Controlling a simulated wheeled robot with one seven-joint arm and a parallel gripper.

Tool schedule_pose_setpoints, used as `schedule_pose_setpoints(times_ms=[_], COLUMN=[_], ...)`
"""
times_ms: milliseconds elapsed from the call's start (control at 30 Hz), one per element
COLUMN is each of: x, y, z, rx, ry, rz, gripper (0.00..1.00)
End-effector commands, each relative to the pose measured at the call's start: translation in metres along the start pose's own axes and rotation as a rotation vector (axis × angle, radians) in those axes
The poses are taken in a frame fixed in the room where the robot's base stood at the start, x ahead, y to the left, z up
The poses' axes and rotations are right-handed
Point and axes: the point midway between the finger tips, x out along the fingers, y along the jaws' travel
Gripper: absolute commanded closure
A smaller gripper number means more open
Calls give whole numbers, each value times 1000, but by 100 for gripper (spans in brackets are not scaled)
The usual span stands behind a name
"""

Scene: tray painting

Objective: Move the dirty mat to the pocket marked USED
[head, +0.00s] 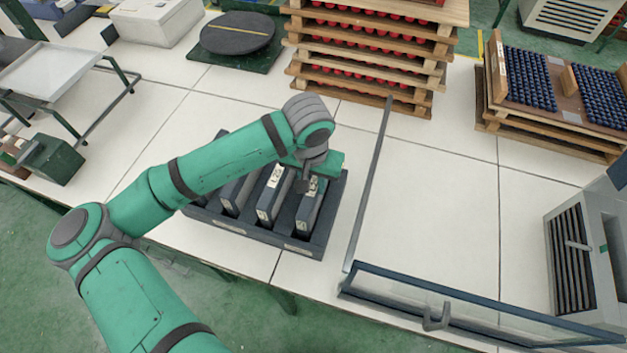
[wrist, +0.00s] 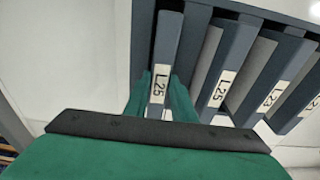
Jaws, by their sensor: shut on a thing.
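My gripper (head: 308,180) is over the right end of a dark rack (head: 310,247) on the white table in the head view. In the wrist view its two green fingers (wrist: 161,84) are shut on a thin dark grey slab (wrist: 169,42) with a white label that reads L25. Its lower part is hidden, so I cannot tell whether it rests in the rack. Several similar slabs stand beside it, with labels like L25 (wrist: 221,90) and L23 (wrist: 268,99). I cannot make out a dirty mat or a pocket marked USED.
A thin grey rail (head: 368,185) and a glass-like panel (head: 470,307) stand right of the rack. Stacked wooden trays with red pieces (head: 370,50) are behind, and trays with dark blue pieces (head: 560,85) are at right. White table is clear between (head: 440,200).

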Motion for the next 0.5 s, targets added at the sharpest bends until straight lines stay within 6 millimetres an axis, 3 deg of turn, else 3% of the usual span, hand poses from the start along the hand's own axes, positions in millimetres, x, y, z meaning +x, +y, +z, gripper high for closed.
schedule_pose_setpoints(times_ms=[333, 367, 400, 433, 500], x=[2, 2, 2, 2, 2], y=[0, 0, 0, 0, 0], z=[0, 0, 0, 0, 0], rx=[0, 0, 0, 0, 0], ry=[0, 0, 0, 0, 0], rz=[0, 0, 0, 0, 0], gripper=[93, 74, 65, 58, 55])
